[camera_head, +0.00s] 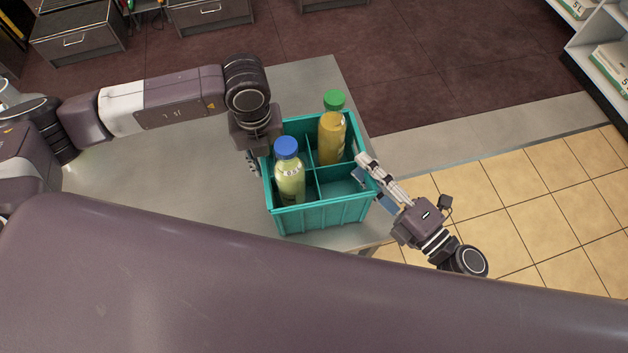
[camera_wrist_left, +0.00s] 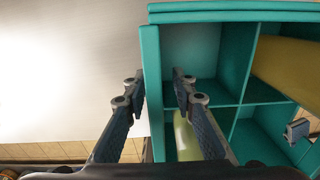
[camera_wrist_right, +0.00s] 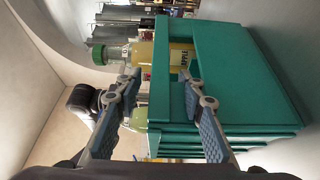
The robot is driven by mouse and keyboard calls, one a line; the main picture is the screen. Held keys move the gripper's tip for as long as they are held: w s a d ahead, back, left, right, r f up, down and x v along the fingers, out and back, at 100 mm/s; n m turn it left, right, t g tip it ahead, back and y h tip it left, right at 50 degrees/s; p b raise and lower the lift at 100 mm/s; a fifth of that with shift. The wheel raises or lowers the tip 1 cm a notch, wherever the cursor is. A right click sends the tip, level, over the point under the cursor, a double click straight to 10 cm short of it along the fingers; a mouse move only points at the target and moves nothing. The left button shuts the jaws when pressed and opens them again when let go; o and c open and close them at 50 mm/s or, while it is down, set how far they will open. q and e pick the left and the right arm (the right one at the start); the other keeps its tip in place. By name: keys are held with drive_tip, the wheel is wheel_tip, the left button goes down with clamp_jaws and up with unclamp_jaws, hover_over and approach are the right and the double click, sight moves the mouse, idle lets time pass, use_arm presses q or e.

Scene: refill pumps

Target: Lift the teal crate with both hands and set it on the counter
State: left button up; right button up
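The teal crate (camera_head: 322,217) is divided into compartments and appears to rest on the grey counter (camera_head: 160,190), near its right edge. A pale bottle with a blue cap (camera_head: 287,147) stands in the near-left compartment. A yellow bottle with a green cap (camera_head: 332,138) stands in the far-right one. My left gripper (camera_wrist_left: 158,80) is open around the crate's left wall, one finger outside and one inside, with a gap on the inner side. My right gripper (camera_wrist_right: 160,78) is open around the right wall, with gaps visible beside it. The lower fingertips of the left gripper are partly hidden in the head view.
The counter to the left of the crate is clear. A tiled floor (camera_head: 490,200) lies to the right. Grey drawer units (camera_head: 80,40) stand at the back left, and a white shelf (camera_head: 600,50) with boxes is at the far right.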

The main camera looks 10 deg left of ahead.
use_arm(q)
drive_tip(key=c, duration=0.5)
use_arm(e)
drive_tip(key=c, duration=0.5)
use_arm(q)
clamp_jaws()
use_arm(e)
clamp_jaws()
